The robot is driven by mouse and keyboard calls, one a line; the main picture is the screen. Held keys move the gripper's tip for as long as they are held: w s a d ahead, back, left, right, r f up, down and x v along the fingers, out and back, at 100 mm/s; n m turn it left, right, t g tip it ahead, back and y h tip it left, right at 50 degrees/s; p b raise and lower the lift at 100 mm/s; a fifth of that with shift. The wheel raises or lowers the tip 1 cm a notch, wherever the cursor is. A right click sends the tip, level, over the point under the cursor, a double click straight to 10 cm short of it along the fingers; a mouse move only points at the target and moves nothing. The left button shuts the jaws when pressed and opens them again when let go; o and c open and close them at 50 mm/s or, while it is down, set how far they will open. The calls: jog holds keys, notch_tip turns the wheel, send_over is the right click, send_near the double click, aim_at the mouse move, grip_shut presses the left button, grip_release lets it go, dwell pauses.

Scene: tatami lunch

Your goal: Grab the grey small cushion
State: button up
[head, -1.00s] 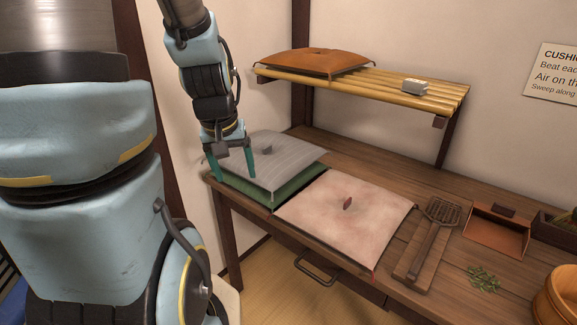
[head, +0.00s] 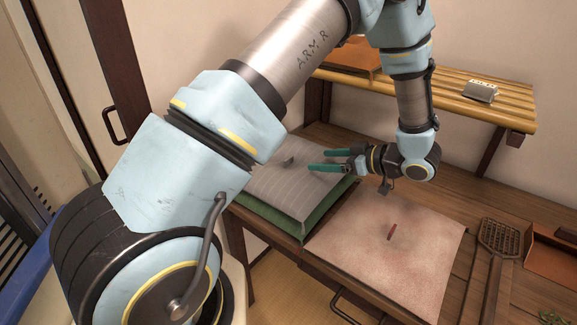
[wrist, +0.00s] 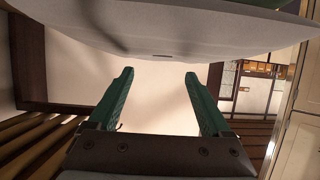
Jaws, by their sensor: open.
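The grey cushion (head: 290,183) lies flat on top of a green cushion (head: 318,215) at the left end of the wooden table. It has a small dark tuft in its middle. My gripper (head: 318,160) is open and empty, turned sideways, with its teal fingers pointing left over the grey cushion's right rear part. In the wrist view, the pale cushion (wrist: 190,35) fills the top of the picture and the open fingers (wrist: 160,75) are apart from it, with nothing between them. My arm hides part of the grey cushion's left side.
A pinkish cushion (head: 400,240) lies to the right on the table. A dark grid-headed beater (head: 500,240) lies further right.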

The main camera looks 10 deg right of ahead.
aim_at(290, 159)
jog(key=x, duration=0.4)
jog(key=shift+w+a+p, duration=0.2)
jog(key=shift+a+p, duration=0.05)
jog(key=shift+p, duration=0.15)
jog(key=shift+p+x, duration=1)
jog(key=shift+x, duration=1.7)
jog(key=shift+s+a, duration=0.15)
jog(key=shift+s, duration=0.05)
jog(key=shift+c, duration=0.3)
grip_shut()
